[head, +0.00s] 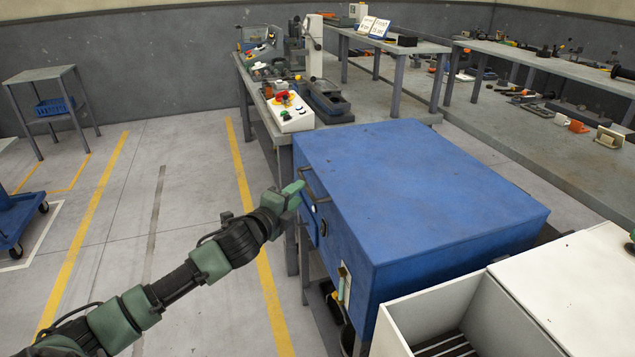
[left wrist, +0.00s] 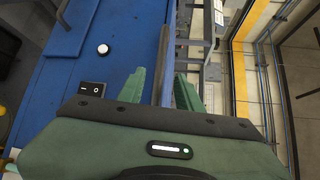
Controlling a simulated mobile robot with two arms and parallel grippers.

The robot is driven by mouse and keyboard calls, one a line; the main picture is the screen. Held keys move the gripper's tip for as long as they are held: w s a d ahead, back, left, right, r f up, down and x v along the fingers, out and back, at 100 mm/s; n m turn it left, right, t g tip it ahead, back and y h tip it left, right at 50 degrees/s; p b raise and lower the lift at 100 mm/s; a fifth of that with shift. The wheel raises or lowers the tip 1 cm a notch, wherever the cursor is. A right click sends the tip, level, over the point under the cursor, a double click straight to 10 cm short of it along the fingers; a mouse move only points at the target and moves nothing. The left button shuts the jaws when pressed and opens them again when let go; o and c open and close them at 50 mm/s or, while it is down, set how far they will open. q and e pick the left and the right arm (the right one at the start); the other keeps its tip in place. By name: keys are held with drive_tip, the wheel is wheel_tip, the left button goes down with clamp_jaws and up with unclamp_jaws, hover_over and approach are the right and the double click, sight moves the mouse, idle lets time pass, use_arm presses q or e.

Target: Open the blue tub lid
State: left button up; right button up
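The blue tub (head: 420,190) is a large box with a flat, closed blue lid on top. A dark bar handle (head: 311,182) is on its left side near the top edge. My left gripper (head: 296,187) is at this handle. In the left wrist view, the two green fingers of my left gripper (left wrist: 160,90) stand apart, with a grey bar (left wrist: 163,62) running between them. A gap shows beside the bar, so the fingers look open around it. My right gripper is not in view.
A white open-topped bin (head: 480,310) stands against the tub at the lower right. A workbench (head: 330,122) with a white control box (head: 288,112) is behind the tub. In the left wrist view, a black rocker switch (left wrist: 92,90) and white button (left wrist: 103,49) are on the blue panel.

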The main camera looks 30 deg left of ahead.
sight(307, 187)
use_arm(q)
drive_tip(key=w, duration=0.4)
drive_tip(key=w+f, duration=0.1)
drive_tip(key=w, duration=0.1)
drive_tip(key=shift+a, duration=0.3)
clamp_jaws()
idle(1.1)
